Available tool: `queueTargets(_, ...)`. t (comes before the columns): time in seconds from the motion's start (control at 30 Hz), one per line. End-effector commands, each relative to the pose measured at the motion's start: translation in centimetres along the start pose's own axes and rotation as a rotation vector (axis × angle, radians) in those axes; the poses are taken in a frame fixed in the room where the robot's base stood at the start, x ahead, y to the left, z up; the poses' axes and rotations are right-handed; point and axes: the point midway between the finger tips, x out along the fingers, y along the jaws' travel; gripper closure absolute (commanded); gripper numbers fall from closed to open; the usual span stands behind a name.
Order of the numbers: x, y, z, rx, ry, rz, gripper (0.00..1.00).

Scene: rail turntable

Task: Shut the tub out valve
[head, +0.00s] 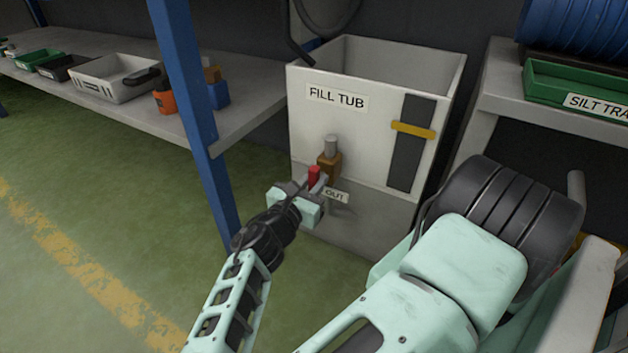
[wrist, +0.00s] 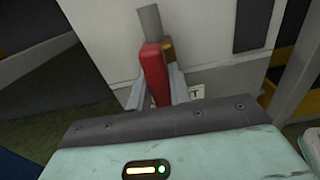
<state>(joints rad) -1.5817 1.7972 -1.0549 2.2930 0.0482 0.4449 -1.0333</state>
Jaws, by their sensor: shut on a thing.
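The white fill tub (head: 350,145) stands at the centre of the head view, with a FILL TUB label on its front. Low on its front is the out valve, with a brass body (head: 328,166), a grey stub on top and a red handle (head: 314,176). An OUT label (head: 336,195) sits beside it. My gripper (head: 305,188) is at the valve, shut on the red handle. In the wrist view the red handle (wrist: 154,75) stands upright between the fingers, with the grey stub (wrist: 149,22) behind it. The fingertips are partly hidden.
A blue post (head: 200,130) and a shelf (head: 240,115) with trays stand left of the tub. A bench with a green silt tray (head: 560,95) stands at right. The green floor (head: 110,210) at left is clear.

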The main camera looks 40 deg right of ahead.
Motion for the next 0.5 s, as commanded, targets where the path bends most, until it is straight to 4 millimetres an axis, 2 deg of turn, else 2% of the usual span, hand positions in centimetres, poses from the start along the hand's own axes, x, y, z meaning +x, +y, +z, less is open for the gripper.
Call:
queueTargets(0.27,0.00,-0.19,0.45,0.136,0.000,-0.001,1.00)
queueTargets(0.5,0.01,-0.43,0.47,0.349,-0.001,-0.002,1.00)
